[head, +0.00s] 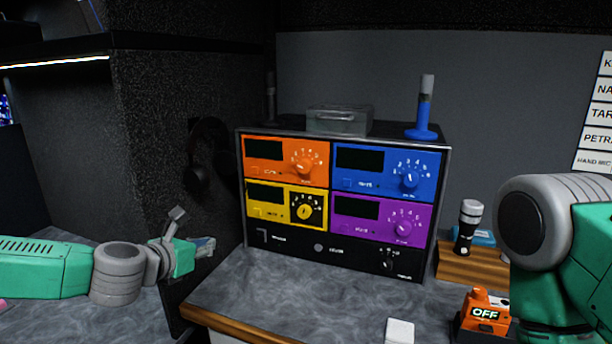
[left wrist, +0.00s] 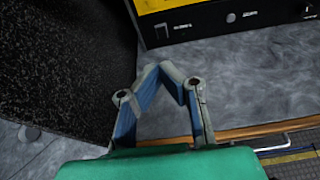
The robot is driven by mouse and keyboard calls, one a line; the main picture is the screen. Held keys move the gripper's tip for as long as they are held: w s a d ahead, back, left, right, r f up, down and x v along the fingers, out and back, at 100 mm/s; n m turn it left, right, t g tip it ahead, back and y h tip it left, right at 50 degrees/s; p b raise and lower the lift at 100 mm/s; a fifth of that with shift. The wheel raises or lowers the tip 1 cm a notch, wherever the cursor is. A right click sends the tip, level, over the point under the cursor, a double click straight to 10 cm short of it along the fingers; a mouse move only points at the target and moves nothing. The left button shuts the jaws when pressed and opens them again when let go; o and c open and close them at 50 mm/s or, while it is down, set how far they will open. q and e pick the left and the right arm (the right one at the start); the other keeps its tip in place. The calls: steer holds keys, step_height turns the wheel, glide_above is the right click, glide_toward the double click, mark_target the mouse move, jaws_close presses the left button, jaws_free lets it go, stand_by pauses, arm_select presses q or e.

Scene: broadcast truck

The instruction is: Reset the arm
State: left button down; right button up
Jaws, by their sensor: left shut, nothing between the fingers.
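My left arm comes in from the left of the head view. Its gripper (head: 208,244) hangs beside the left edge of the counter, to the left of the control panel and touching nothing I can see. In the left wrist view the two blue-and-grey fingers (left wrist: 162,70) meet at their tips, shut and empty, with the counter and the panel's lower edge beyond them. My right arm's grey and green links fill the right edge of the head view. The right gripper is out of view.
A panel (head: 290,240) with orange, blue, yellow and purple dial modules stands on the grey counter (head: 290,300). A blue-based microphone (head: 423,115) and a metal box (head: 337,121) sit on top. An orange OFF switch (head: 484,313) and a flashlight (head: 467,225) are at right.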

arm_select(q)
steer(key=s+d+f+m+g+b, duration=0.25)
steer(key=s+d+f+m, duration=0.35)
steer(key=s+f, duration=0.55)
steer(key=s+d+f+m+g+b, duration=0.2)
steer(key=s+d+f+m+g, duration=0.15)
steer(key=s+f+m, duration=0.8)
steer(key=s+a+f+m+g+y+b, duration=0.1)
steer(key=s+a+f+m+g+b, duration=0.15)
steer(key=s+f, duration=0.35)
steer(key=s+a+f+m+g+y+b, duration=0.1)
steer(key=s+a+f+m+g, duration=0.2)
steer(key=s+f, duration=0.35)
steer(key=s+a+f+m+g+y+b, duration=0.1)
steer(key=s+a+f+m+y+b, duration=0.1)
steer(key=s+a+m, duration=0.6)
steer(key=a+f+m, duration=0.1)
steer(key=a, duration=0.2)
steer(key=shift+f+m+y, duration=0.25)
steer(key=shift+m+y, duration=0.05)
steer(key=shift+y, duration=0.1)
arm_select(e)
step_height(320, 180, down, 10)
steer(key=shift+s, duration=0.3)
arm_select(q)
steer(key=shift+a, duration=0.1)
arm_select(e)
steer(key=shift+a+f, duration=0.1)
